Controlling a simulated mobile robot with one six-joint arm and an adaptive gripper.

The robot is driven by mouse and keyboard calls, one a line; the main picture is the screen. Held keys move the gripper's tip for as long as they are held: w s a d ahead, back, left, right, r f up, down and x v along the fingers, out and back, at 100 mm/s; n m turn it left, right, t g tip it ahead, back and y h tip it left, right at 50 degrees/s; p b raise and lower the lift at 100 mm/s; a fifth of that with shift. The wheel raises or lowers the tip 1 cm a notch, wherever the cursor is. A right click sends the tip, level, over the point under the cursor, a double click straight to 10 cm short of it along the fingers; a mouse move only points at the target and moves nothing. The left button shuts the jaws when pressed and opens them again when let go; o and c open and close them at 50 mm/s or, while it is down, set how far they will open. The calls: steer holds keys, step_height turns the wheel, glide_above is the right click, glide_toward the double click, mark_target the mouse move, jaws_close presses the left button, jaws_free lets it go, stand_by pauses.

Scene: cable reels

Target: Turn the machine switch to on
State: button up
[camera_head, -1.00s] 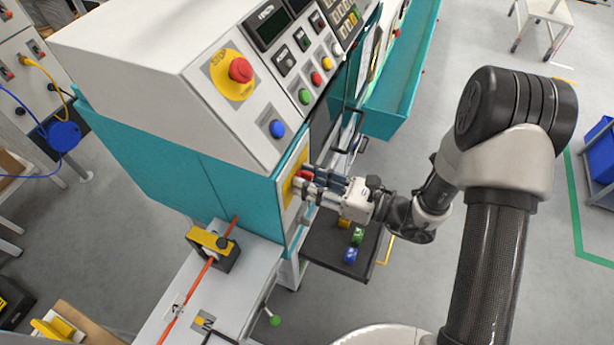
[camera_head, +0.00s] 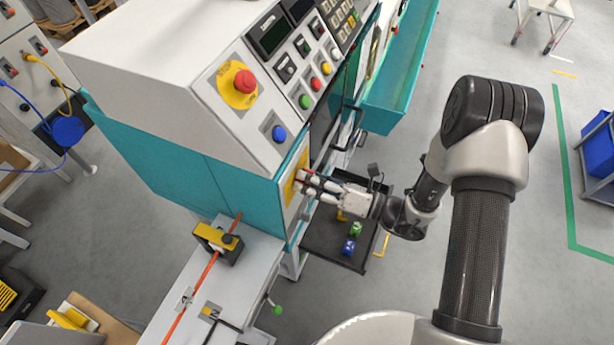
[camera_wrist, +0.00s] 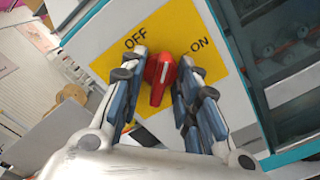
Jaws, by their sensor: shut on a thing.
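The machine switch (camera_wrist: 160,78) is a red knob with a white line, on a yellow plate (camera_wrist: 205,72) lettered OFF at upper left and ON at right.
Above the switch, the machine's panel holds a red emergency stop button (camera_head: 244,81) and a blue button (camera_head: 279,133). A black tray (camera_head: 325,240) with small coloured things lies below my gripper. A bench with an orange cable (camera_head: 209,262) stands at the lower left.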

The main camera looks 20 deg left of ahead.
steer(key=m+p, duration=0.3)
steer(key=m, duration=0.3)
steer(key=shift+r+m, duration=0.1)
steer(key=shift+m, duration=0.3)
steer(key=o, duration=0.3)
steer(key=shift+m, duration=0.4)
steer(key=o, duration=0.5)
steer(key=d, duration=0.8)
steer(key=shift+s, duration=0.3)
